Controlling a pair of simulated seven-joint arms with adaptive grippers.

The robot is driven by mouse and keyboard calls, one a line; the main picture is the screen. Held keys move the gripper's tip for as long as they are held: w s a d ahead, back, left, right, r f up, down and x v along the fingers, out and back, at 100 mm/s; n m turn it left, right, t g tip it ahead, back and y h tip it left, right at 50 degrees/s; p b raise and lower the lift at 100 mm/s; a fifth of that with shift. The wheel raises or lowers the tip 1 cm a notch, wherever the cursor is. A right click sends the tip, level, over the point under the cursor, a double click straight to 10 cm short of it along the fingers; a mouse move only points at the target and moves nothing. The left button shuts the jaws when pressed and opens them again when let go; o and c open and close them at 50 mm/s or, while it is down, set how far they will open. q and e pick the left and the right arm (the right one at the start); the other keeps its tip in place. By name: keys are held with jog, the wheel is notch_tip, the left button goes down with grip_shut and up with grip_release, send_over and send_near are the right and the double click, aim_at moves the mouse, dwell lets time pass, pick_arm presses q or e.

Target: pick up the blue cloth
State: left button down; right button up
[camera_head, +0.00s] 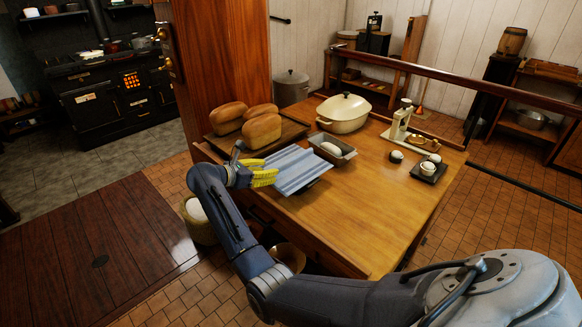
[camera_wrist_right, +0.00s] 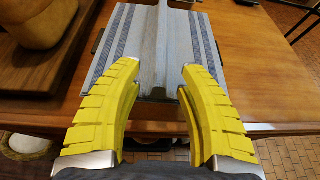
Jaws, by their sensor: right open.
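The blue cloth (camera_head: 296,167), pale with darker blue stripes, lies near the left front edge of the wooden table. It also shows in the right wrist view (camera_wrist_right: 118,48), with a raised fold along its middle. Dark edges of something show from under it. My right gripper (camera_head: 265,177), with yellow fingers, is at the cloth's left side. In the right wrist view, the open fingers (camera_wrist_right: 160,70) stand on either side of the fold's near end, with a gap to each side. Whether they touch the cloth is unclear. My left gripper is not in view.
A board (camera_head: 285,140) with several loaves (camera_head: 262,131) is just behind the cloth. A loaf tin (camera_head: 345,156) is close to its right. A cream pot (camera_head: 343,113), a scale (camera_head: 398,124) and small dishes stand farther right. The table's front right (camera_head: 360,220) is clear.

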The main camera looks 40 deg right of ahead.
jog(key=shift+x, duration=1.25)
grip_shut()
